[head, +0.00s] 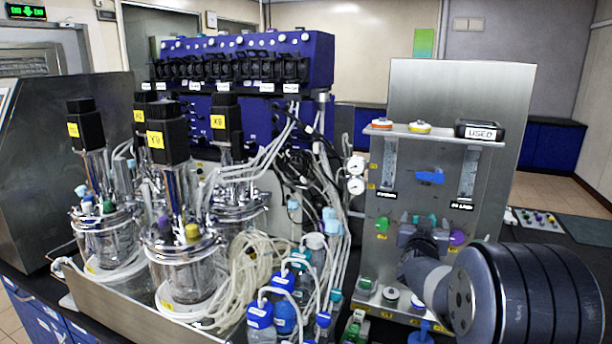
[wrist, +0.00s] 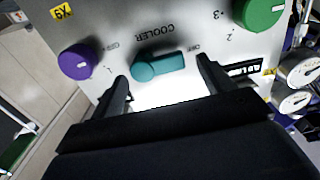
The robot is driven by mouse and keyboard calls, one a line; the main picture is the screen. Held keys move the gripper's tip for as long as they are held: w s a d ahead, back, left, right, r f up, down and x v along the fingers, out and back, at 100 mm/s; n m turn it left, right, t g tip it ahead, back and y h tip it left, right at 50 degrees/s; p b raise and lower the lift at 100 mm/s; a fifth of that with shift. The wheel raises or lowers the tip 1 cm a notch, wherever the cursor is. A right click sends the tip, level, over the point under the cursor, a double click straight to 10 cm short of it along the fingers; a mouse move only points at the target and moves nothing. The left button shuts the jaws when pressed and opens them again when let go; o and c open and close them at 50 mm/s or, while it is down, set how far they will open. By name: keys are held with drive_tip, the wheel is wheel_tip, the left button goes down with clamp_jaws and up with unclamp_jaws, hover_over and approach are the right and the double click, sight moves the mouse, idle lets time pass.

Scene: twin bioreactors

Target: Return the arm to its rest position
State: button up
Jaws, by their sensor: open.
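My arm (head: 530,290) reaches in from the lower right of the head view toward the steel control panel (head: 425,95). In the wrist view my gripper (wrist: 164,74) is open, with its two dark fingers apart. The teal cooler knob (wrist: 160,67) shows between and just beyond the fingertips, its bar lying nearly level in the picture. I cannot tell whether a finger touches it.
In the wrist view a purple knob (wrist: 78,62) and a green knob (wrist: 263,14) flank the teal one. Gauges (head: 356,175) and tubing stand left of the panel. Glass vessels (head: 185,265) and blue-capped bottles (head: 285,315) fill the left and middle. A box marked USED (head: 479,131) sits on the panel's shelf.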

drive_tip(key=b+v, duration=0.3)
drive_tip(key=v, duration=0.8)
drive_tip(key=w+d+p, duration=0.1)
drive_tip(key=w, duration=0.2)
drive_tip(key=w+d+m+p, duration=0.1)
drive_tip(key=w+d, duration=0.1)
drive_tip(key=w, duration=0.1)
drive_tip(key=w+d+m, duration=0.1)
drive_tip(key=w, duration=0.3)
drive_tip(key=shift+d+r+p, duration=0.2)
drive_tip(key=shift+p, duration=0.2)
drive_tip(key=m, duration=0.4)
drive_tip(key=shift+s+d+r+m, duration=0.15)
drive_tip(key=shift+d+r+m, duration=0.1)
drive_tip(key=shift+m, duration=0.15)
drive_tip(key=b+v, duration=0.2)
drive_tip(key=v, duration=0.8)
drive_tip(key=shift+s, duration=0.35)
drive_tip(key=shift+a+b, duration=0.25)
drive_tip(key=shift+b, duration=0.1)
